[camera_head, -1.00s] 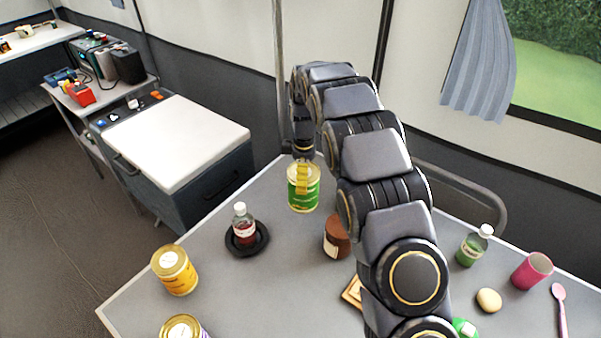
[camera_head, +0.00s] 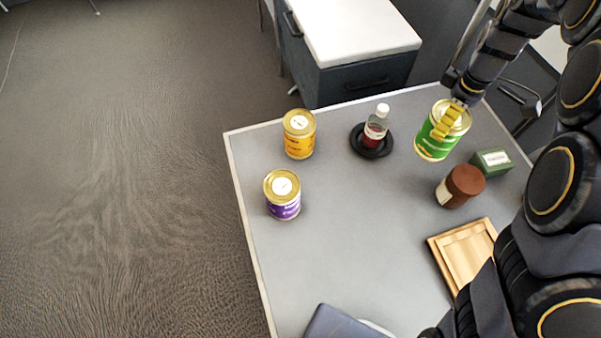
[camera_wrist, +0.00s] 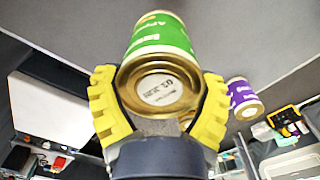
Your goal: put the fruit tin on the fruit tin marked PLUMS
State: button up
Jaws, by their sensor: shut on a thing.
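A green fruit tin (camera_head: 434,142) with a gold lid is in my gripper (camera_head: 447,122), at the back right of the table in the head view. It looks larger than the other tins and seems raised off the table. In the wrist view the yellow fingers of my gripper (camera_wrist: 160,88) are shut around the green tin (camera_wrist: 160,42). A purple fruit tin (camera_head: 284,203) stands upright near the table's left edge, well left of my gripper. It also shows in the wrist view (camera_wrist: 241,94), at right. Its label is too small to read surely.
A yellow tin (camera_head: 299,140) stands behind the purple tin. A red bottle (camera_head: 375,131) on a black coaster (camera_head: 370,154) stands between it and the green tin. A brown jar (camera_head: 463,187), green box (camera_head: 490,163) and wooden tray (camera_head: 434,250) are at right. The middle is clear.

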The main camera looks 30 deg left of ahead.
jog(key=s+a+r, duration=0.1)
jog(key=s+a, duration=0.3)
jog(key=a, duration=0.3)
jog(key=s+a+r+n, duration=0.1)
jog(key=s+a+r, duration=0.1)
jog(key=s+a, duration=0.2)
jog(key=a, duration=0.3)
jog(key=shift+a+r, duration=0.25)
jog(key=shift+r, duration=0.05)
jog(key=shift+n, duration=0.8)
jog(key=s+a+r, duration=0.1)
jog(key=s+a, duration=0.2)
jog(key=s, duration=0.1)
jog(key=s+a+r, duration=0.1)
jog(key=s+a, duration=0.2)
jog(key=s, duration=0.1)
jog(key=s+a, duration=0.3)
jog(key=s, duration=0.1)
jog(key=shift+s+r, duration=0.4)
jog(key=shift+s+a+f, duration=0.1)
jog(key=shift+s+f, duration=0.05)
jog(key=shift+f, duration=1.85)
jog(key=shift+s+a+f, duration=0.1)
jog(key=shift+f, duration=1.85)
jog(key=shift+d+f, duration=0.1)
jog(key=shift+f, duration=0.05)
jog(key=o, duration=1)
jog(key=shift+o, duration=0.2)
